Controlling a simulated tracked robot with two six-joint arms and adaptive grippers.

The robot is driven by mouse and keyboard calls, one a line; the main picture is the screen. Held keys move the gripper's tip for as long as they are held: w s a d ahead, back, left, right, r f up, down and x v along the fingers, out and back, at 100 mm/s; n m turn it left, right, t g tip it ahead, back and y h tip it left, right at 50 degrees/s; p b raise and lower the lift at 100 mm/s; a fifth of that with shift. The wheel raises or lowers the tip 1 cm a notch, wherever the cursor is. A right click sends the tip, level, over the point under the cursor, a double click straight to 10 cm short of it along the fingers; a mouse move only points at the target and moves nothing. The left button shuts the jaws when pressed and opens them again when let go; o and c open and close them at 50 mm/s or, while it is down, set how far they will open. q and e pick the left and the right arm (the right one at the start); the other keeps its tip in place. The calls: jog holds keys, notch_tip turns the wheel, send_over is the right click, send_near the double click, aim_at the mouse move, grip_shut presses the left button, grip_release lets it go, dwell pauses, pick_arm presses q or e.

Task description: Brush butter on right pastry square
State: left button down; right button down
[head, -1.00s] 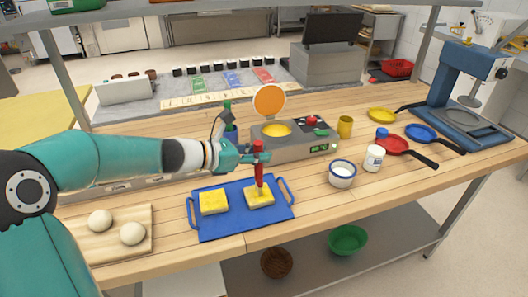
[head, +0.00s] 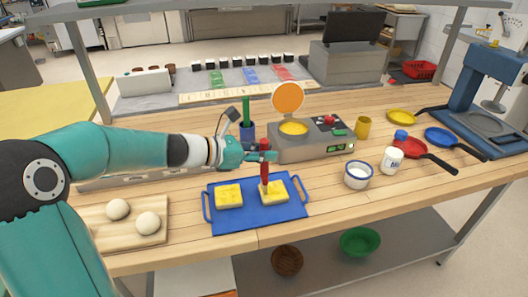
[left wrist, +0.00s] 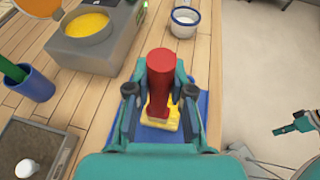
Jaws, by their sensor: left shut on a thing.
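The right pastry square (head: 275,194) lies on a blue tray (head: 240,230), beside the left pastry square (head: 229,197). Both are yellow on top. My left gripper (head: 264,156) is shut on the red handle of a brush (head: 264,173). The brush points down, its tip at the left part of the right square; I cannot tell whether it presses on it. In the left wrist view the brush (left wrist: 160,75) stands between the fingers and partly hides the square (left wrist: 170,118). A teal part at the right edge there looks like my right gripper (left wrist: 295,127); its opening is unclear.
A grey machine (head: 310,148) with a yellow-filled pan stands behind the tray. A blue cup (head: 247,132) with a green handle stands beside it. Dough balls lie on a board (head: 95,215) at left. A white bowl (head: 358,175) and jar (head: 392,160) stand at right.

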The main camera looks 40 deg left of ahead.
pick_arm(q)
jog(key=shift+w+a, duration=0.3)
jog(key=shift+w, duration=0.05)
jog(key=shift+d, duration=0.1)
jog(key=w+d, duration=0.1)
jog(key=w, duration=0.1)
jog(key=w+d, duration=0.2)
jog(key=shift+d, duration=0.1)
dwell(0.6)
jog(key=shift+w+a, duration=0.15)
jog(key=shift+a, duration=0.2)
jog(key=shift+a, duration=0.1)
dwell(0.3)
